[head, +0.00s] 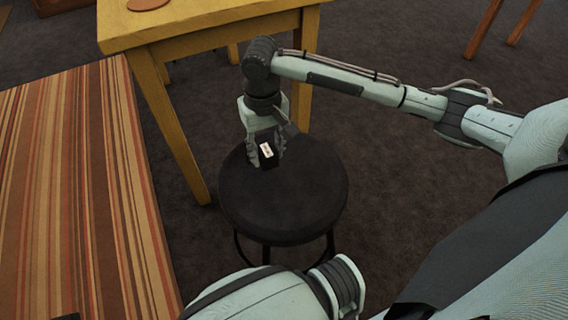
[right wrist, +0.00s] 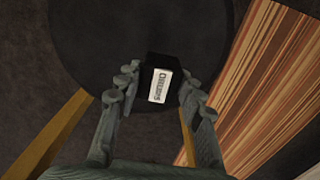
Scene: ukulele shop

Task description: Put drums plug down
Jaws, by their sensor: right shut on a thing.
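The drums plug is a small black block with a white label (head: 266,150). In the right wrist view the plug (right wrist: 162,76) shows its label reading "DRUMS". My right gripper (head: 265,158) is shut on the plug and points down over the far part of a round black stool (head: 290,205). The stool seat also shows behind the plug in the right wrist view (right wrist: 110,50). I cannot tell whether the plug touches the seat. My left gripper is not in view.
A yellow wooden table (head: 180,32) with a round brown disc (head: 147,4) stands behind the stool. A striped surface (head: 75,200) lies at the left. The near part of the stool seat is clear. Dark carpet is open at the right.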

